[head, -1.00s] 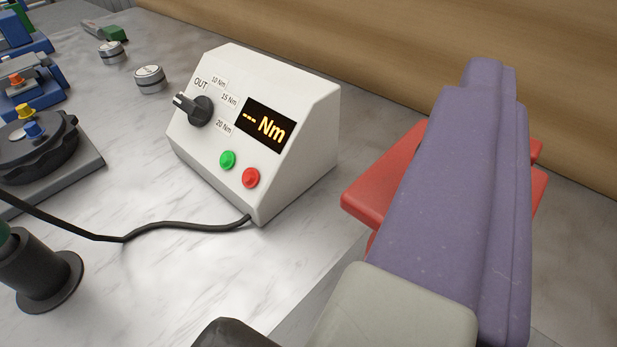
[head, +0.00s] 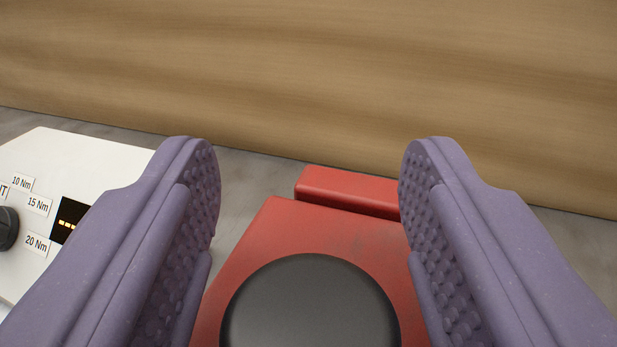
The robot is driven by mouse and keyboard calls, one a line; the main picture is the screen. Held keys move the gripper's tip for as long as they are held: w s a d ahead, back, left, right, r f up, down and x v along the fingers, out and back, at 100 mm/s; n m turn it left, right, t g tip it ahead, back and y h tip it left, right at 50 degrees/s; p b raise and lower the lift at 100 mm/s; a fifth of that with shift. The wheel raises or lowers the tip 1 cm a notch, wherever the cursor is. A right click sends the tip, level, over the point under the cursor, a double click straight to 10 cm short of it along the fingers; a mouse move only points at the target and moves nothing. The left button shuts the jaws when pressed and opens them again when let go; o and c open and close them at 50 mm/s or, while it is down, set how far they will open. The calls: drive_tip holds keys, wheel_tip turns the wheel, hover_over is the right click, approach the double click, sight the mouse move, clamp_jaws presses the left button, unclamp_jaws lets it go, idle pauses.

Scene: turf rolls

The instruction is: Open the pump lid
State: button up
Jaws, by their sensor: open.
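A red body with a dark grey round disc (head: 310,305) on its top lies below and between my fingers; I take it to be the pump, but cannot tell whether the disc is its lid. The red top (head: 275,235) shows around the disc, and a raised red bar (head: 347,190) stands behind it. My gripper (head: 310,165) is open, with one purple, studded finger on each side of the red body. Nothing is held between the fingers. The near part of the disc is cut off by the frame's bottom edge, and the right finger hides part of the red body.
A white torque control box (head: 85,160) with a dial and display stands close at the left, partly behind the left finger. A wooden wall (head: 310,80) runs across the back. A strip of grey surface (head: 250,185) is clear before the wall.

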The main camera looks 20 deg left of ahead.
clamp_jaws()
drive_tip(key=shift+r+p, duration=0.15)
drive_tip(key=shift+p, duration=0.15)
